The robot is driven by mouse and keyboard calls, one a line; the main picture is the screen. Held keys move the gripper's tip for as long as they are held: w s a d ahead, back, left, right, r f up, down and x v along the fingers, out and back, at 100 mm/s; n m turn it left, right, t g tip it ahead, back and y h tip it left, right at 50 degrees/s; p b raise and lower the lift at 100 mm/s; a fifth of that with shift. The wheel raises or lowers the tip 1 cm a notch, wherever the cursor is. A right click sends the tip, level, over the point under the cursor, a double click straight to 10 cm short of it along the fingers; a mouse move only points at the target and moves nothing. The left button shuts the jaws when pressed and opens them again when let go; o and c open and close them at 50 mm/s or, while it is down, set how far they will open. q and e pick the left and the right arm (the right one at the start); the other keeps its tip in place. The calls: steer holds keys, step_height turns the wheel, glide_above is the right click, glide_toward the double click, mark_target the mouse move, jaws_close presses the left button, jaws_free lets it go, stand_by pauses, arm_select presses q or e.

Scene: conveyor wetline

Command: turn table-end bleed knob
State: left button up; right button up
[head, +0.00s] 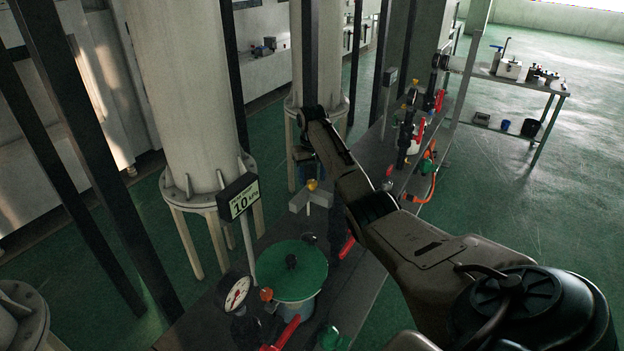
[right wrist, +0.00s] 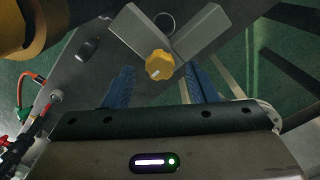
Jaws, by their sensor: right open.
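The bleed knob is a yellow lobed knob with a pale mark (right wrist: 158,65). It sits in front of a grey V-shaped bracket (right wrist: 192,33). In the head view the small yellow knob (head: 312,185) shows at the bracket (head: 321,195), just below my right gripper (head: 306,174). In the right wrist view the two blue fingers of my right gripper (right wrist: 157,76) stand apart, one to each side of the knob in the picture. The gripper is open and empty; I cannot tell how deep the fingers reach around the knob. My left gripper is not in view.
A green-lidded pot (head: 297,271), a pressure gauge (head: 236,292) and a "10" sign (head: 240,198) stand near the bracket. White columns (head: 185,95) rise at the left. Red-handled valves (head: 420,130) line the bench beyond. Green floor (head: 510,190) is free at the right.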

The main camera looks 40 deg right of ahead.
mark_target(312, 181)
step_height(312, 181, up, 7)
steer(key=b, duration=0.3)
steer(key=shift+f, duration=0.2)
steer(key=shift+r+p, duration=0.45)
steer(key=shift+r, duration=1.15)
steer(key=shift+f, duration=0.1)
